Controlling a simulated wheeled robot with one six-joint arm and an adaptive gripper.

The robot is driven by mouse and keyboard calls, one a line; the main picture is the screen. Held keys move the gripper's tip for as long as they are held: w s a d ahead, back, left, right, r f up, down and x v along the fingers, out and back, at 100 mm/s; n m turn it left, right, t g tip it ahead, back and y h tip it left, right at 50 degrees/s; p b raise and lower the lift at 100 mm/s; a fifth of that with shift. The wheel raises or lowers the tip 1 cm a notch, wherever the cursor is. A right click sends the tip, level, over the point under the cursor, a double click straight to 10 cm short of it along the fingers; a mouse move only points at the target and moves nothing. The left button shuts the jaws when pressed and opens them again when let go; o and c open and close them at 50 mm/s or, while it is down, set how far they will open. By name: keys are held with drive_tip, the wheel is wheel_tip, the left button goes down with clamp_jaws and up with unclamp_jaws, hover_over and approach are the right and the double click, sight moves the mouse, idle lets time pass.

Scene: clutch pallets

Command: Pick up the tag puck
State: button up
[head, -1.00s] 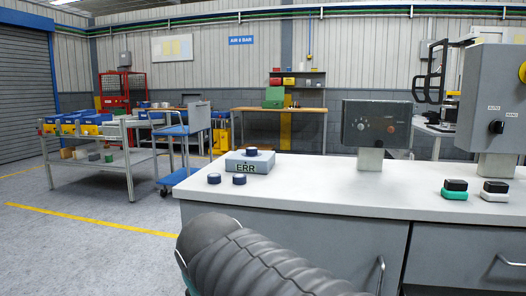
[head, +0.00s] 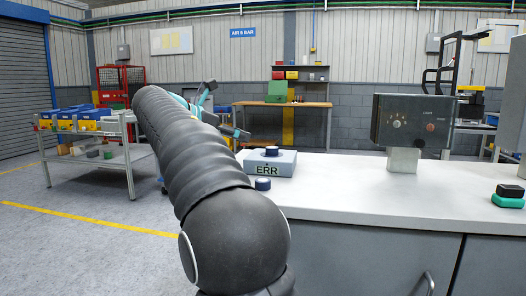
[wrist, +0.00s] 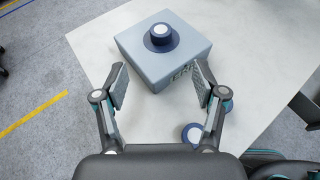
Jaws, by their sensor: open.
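Several dark blue pucks with pale tops are here; which one is the tag puck I cannot tell. One puck (head: 271,151) sits on top of the grey box marked ERR (head: 285,165), and it also shows in the wrist view (wrist: 160,35). Another puck (head: 262,184) lies on the white bench top in front of the box; a puck on the bench shows partly behind the right finger in the wrist view (wrist: 190,134). My gripper (wrist: 161,82) is open and empty, its fingers spread above the bench, on the near side of the box. My arm hides part of the bench's left end.
The white bench top (head: 380,205) is clear between the box and a grey control panel (head: 412,122). A black and green block (head: 508,196) sits at the right. A trolley with blue and yellow bins (head: 110,165) stands on the floor at the left.

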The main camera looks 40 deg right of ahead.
approach(270, 148)
drive_tip(key=x, duration=0.4)
drive_tip(key=shift+w+d+r+b, duration=0.15)
drive_tip(key=shift+w+d+b, duration=0.15)
drive_tip(key=shift+d+b, duration=0.1)
drive_tip(key=shift+f+b+x, duration=0.15)
drive_tip(key=shift+b+x, duration=0.05)
drive_tip(key=shift+x, duration=1.15)
drive_tip(key=shift+f+b+x, duration=0.1)
drive_tip(key=shift+b+x, duration=0.05)
drive_tip(key=shift+x, duration=1.25)
drive_tip(key=shift+s+a, duration=0.1)
drive_tip(key=shift+a, duration=0.05)
drive_tip(key=c, duration=1.2)
drive_tip(key=shift+o, duration=0.2)
wheel_tip(270, 148, up, 4)
drive_tip(key=shift+r+p, duration=0.15)
drive_tip(key=shift+p, duration=0.65)
drive_tip(key=s+d+r, duration=0.5)
drive_tip(key=s+r, duration=0.1)
drive_tip(key=s, duration=0.4)
drive_tip(key=shift+s+r, duration=0.3)
drive_tip(key=shift+r, duration=0.1)
